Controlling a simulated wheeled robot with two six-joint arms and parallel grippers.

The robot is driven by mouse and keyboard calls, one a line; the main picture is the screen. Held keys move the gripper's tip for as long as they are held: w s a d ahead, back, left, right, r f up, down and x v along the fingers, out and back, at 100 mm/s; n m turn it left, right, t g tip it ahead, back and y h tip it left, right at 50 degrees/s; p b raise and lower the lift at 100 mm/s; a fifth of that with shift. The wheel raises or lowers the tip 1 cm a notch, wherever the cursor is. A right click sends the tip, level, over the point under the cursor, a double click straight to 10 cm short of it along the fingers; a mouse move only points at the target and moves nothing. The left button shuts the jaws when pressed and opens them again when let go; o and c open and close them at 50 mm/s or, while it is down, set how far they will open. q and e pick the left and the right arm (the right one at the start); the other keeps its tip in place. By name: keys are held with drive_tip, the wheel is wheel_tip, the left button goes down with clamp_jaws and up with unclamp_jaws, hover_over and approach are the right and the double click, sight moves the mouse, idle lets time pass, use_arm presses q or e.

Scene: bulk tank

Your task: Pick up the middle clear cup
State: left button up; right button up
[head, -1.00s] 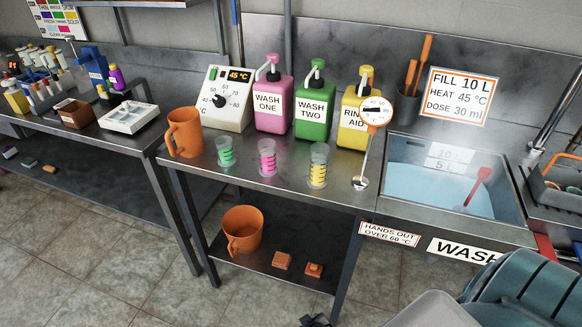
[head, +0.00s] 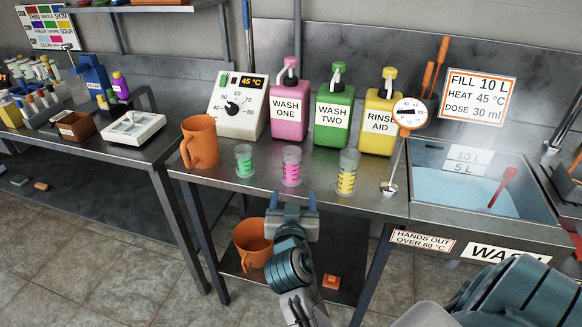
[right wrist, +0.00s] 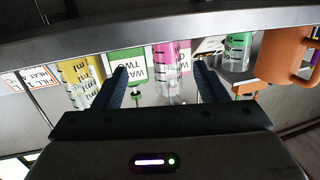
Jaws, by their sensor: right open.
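The middle clear cup (head: 291,166) has pink bands and stands upright near the front edge of the steel counter. It stands between a clear cup with green bands (head: 244,161) and one with yellow bands (head: 347,172). My right gripper (head: 293,203) is open and empty, in front of the counter edge and below the middle cup, apart from it. In the right wrist view, upside down, the middle cup (right wrist: 168,85) shows between the spread fingers of my right gripper (right wrist: 161,72), beyond them. My left gripper is not in view.
An orange jug (head: 200,142) stands left of the cups. Pink (head: 289,108), green (head: 333,113) and yellow (head: 380,120) pump bottles stand behind. A dial thermometer (head: 409,113) and the water-filled sink (head: 450,190) are to the right. Another orange jug (head: 252,243) sits on the lower shelf.

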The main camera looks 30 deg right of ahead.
sight(291, 173)
drive_tip(key=shift+t, duration=0.3)
drive_tip(key=w, duration=0.1)
drive_tip(key=w+d+r, duration=0.1)
drive_tip(key=w, duration=0.1)
drive_tip(key=w+d+r+p, duration=0.1)
drive_tip(key=shift+w+d, duration=0.2)
drive_tip(key=shift+w, duration=0.2)
drive_tip(key=shift+w+d, duration=0.3)
drive_tip(key=shift+w, duration=0.05)
drive_tip(key=shift+p+x, duration=1.05)
drive_tip(key=shift+x, duration=1.55)
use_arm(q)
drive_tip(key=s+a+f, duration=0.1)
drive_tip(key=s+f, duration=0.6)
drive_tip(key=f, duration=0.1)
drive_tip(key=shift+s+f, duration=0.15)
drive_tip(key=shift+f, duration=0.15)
use_arm(e)
drive_tip(key=shift+f, duration=0.15)
drive_tip(key=c, duration=1.1)
drive_tip(key=shift+r, duration=0.2)
